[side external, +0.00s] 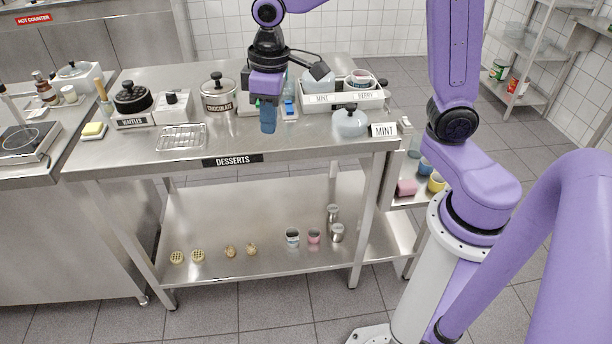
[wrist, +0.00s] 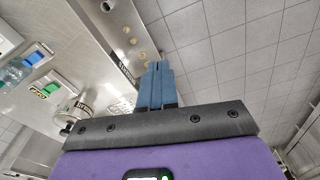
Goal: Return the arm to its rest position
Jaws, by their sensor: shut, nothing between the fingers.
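My gripper (side external: 268,127) hangs from the purple arm, fingers pointing down, in front of the steel desserts table (side external: 190,168) in the side external view. Its blue fingers (wrist: 157,70) are together with nothing between them in the wrist view. It is apart from the things on the table as far as I can see. Behind it, part of the tabletop and some small items are hidden.
On the tabletop stand a chocolate pot (side external: 218,97), a wire rack (side external: 182,138), a waffle maker (side external: 133,98), a white tray (side external: 340,98) with cups and a lidded glass bowl (side external: 350,122). The lower shelf (side external: 200,215) holds waffles and cups. The floor in front is clear.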

